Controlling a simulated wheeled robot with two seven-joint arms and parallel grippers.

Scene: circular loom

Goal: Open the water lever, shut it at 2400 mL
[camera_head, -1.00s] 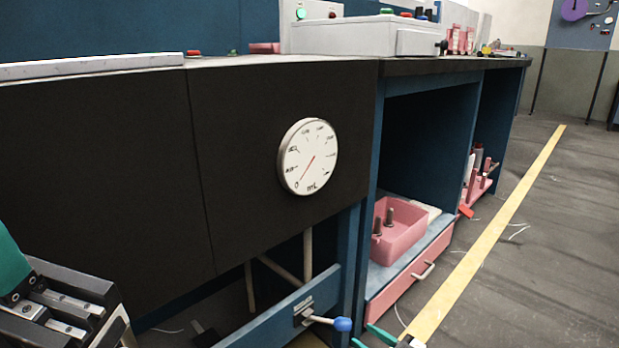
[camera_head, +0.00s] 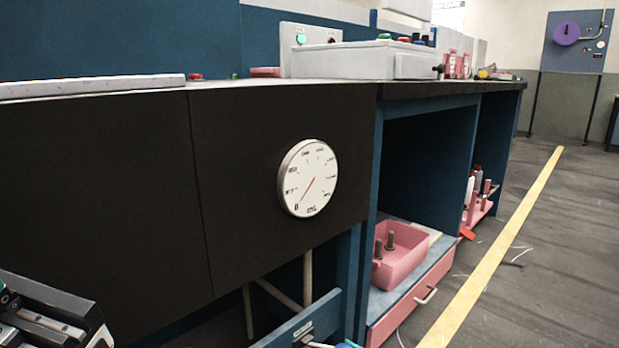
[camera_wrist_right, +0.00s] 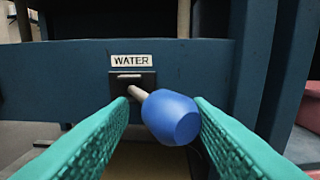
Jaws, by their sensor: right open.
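The water lever, a pale rod with a blue knob (camera_wrist_right: 172,117), sticks out of a slot below the WATER label (camera_wrist_right: 132,60) in the right wrist view. My right gripper (camera_wrist_right: 163,102) is open, its teal fingers on either side of the knob, not closed on it. In the head view the lever is mostly cut off at the bottom edge. The round white gauge (camera_head: 308,178) on the dark panel has its red needle pointing lower left, close to the 0 mark. My left gripper (camera_head: 50,315) is partly in view at lower left; its fingertips are out of frame.
The lever's bracket sits on a blue rail (camera_head: 285,328) under the dark panel (camera_head: 110,190). To the right, a pink tray (camera_head: 405,258) stands on a shelf above a pink drawer (camera_head: 400,312). The floor beside the yellow line (camera_head: 500,240) is mostly clear.

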